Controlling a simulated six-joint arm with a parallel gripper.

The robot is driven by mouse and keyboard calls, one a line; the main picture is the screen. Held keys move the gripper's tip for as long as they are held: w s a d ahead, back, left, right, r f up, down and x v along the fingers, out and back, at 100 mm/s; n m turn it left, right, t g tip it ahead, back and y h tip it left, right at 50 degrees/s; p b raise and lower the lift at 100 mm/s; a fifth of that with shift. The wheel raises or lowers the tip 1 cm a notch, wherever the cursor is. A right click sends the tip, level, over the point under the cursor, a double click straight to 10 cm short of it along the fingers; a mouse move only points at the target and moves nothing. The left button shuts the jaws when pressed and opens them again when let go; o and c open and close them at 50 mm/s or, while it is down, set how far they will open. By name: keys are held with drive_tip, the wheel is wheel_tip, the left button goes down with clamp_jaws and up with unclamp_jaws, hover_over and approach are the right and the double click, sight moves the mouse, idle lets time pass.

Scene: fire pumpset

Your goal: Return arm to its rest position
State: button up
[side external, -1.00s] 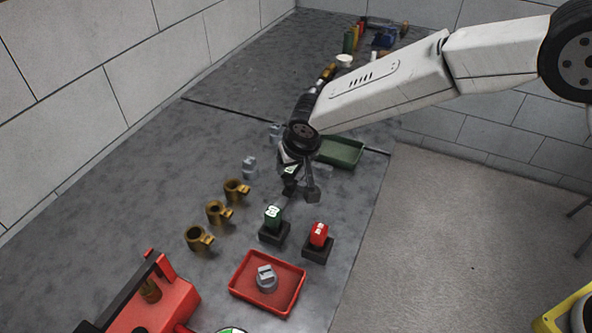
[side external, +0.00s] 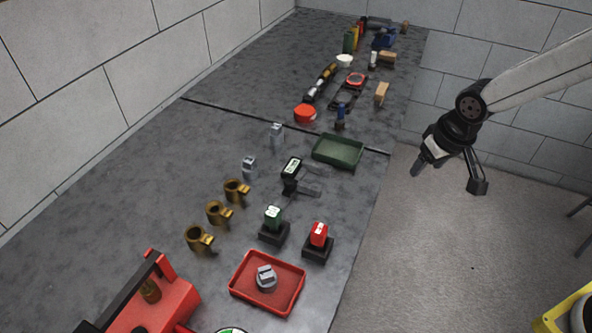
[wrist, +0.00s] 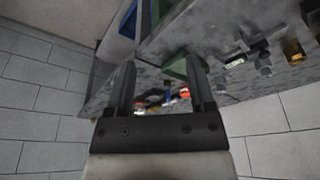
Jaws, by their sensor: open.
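My gripper (side external: 446,176) is open and empty. In the side external view it hangs off the right side of the grey bench, above the bare floor, with its two fingers spread and pointing down. In the wrist view the two fingers (wrist: 161,92) stand apart with nothing between them, and part of the bench shows tilted beyond them. My arm reaches in from the right edge of the side external view. The rest position itself is not marked in either view.
The grey bench (side external: 130,163) holds a red tray (side external: 247,292) with a grey fitting, a green tray (side external: 338,150), several brass fittings (side external: 217,212), a dark handheld device (side external: 291,168) and tools at the back. A red machine (side external: 150,300) stands front left.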

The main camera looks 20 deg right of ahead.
drive_tip(key=s+d, duration=0.6)
drive_tip(key=s, duration=0.4)
drive_tip(key=shift+f, duration=0.3)
idle(0.9)
